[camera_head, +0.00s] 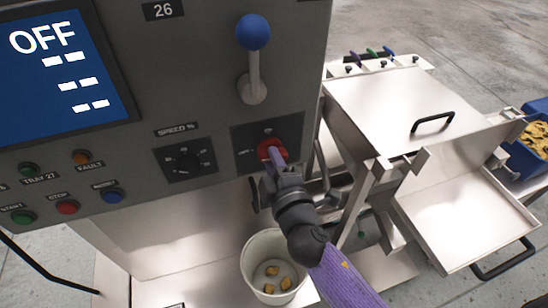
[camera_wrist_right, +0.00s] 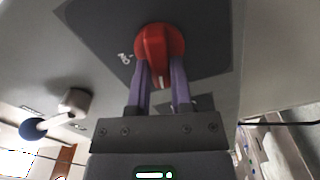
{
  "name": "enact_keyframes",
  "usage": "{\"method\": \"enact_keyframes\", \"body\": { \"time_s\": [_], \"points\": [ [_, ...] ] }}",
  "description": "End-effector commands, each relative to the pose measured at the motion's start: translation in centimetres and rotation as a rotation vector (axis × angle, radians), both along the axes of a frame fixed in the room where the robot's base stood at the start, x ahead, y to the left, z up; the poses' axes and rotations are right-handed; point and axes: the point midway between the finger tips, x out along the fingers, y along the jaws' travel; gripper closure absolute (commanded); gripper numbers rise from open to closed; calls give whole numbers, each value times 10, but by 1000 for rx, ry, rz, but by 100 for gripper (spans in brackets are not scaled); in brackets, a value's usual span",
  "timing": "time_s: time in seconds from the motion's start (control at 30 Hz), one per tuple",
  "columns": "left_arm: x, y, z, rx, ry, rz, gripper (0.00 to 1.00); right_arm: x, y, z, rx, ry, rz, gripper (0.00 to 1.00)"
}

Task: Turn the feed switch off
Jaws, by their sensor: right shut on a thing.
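The feed switch is a red rotary knob (camera_head: 270,147) on a dark plate at the lower right of the grey control panel. It also shows in the right wrist view (camera_wrist_right: 158,42), with a white mark on its lower edge and a small label to its left. My right gripper (camera_head: 277,160) reaches up to it from below right. In the wrist view its two purple fingers (camera_wrist_right: 160,75) are shut on the knob. The screen (camera_head: 65,75) at the left reads OFF in large letters. My left gripper is not in view.
A blue-balled lever (camera_head: 253,55) stands out above the knob. A speed dial (camera_head: 189,163) sits left of it, and several buttons lie lower left. A white bucket (camera_head: 248,262) with yellow pieces stands below my arm. Metal trays (camera_head: 465,200) fill the right.

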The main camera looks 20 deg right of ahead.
Motion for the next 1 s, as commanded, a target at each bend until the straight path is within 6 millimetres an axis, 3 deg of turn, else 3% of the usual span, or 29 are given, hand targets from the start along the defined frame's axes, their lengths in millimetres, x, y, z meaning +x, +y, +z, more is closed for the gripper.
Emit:
{"method": "enact_keyframes", "body": {
  "time_s": [0.4,1.0],
  "points": [
    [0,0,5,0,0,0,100,0,1,0,-237,-10,2,100],
    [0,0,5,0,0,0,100,0,1,-1,-299,-12,2,100]
  ]
}}
